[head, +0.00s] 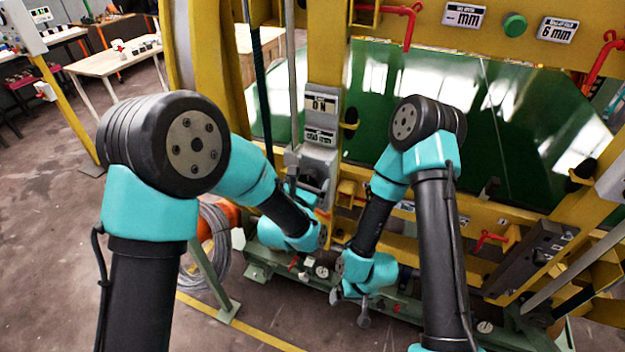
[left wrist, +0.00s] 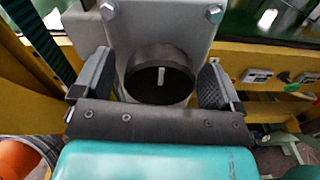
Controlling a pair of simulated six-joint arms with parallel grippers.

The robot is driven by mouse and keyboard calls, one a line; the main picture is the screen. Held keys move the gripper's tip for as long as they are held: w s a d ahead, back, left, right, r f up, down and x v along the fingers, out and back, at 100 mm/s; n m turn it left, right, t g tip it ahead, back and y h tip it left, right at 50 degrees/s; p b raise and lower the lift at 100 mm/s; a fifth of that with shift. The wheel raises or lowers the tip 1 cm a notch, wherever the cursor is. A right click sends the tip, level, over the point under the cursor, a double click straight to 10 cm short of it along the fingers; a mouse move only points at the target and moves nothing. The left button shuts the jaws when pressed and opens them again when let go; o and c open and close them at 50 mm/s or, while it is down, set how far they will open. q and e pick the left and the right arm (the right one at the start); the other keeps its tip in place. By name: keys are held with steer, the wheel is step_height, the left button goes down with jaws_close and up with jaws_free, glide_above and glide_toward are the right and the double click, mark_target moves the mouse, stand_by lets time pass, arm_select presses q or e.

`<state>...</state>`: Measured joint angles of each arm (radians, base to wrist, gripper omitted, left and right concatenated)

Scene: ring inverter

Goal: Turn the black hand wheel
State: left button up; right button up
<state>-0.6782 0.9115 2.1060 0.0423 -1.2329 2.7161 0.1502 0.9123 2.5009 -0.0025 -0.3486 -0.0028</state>
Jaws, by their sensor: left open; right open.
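The black hand wheel (left wrist: 160,82) is a round black knob with a white mark on its face, in the middle of the left wrist view. It sits on a grey housing (left wrist: 190,25), which also shows in the head view (head: 318,158). My left gripper (left wrist: 158,60) is open, with one finger on each side of the wheel. Small gaps seem to show between fingers and wheel; I cannot tell whether either touches. In the head view my left gripper (head: 312,183) is at the housing, and the wheel is mostly hidden. My right gripper (head: 350,306) is open and empty, low, over the green base.
A yellow frame (head: 327,50) with a green glossy panel (head: 420,75) stands behind the wheel. Red levers (head: 415,20) stick out from the frame. A coiled hose (head: 212,250) hangs at the lower left. A table (head: 110,62) stands far left, with open floor before it.

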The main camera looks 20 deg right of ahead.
arm_select(q)
steer(key=shift+w, duration=0.1)
steer(key=shift+c, duration=0.2)
steer(key=c, duration=0.9)
steer(key=shift+m, duration=0.4)
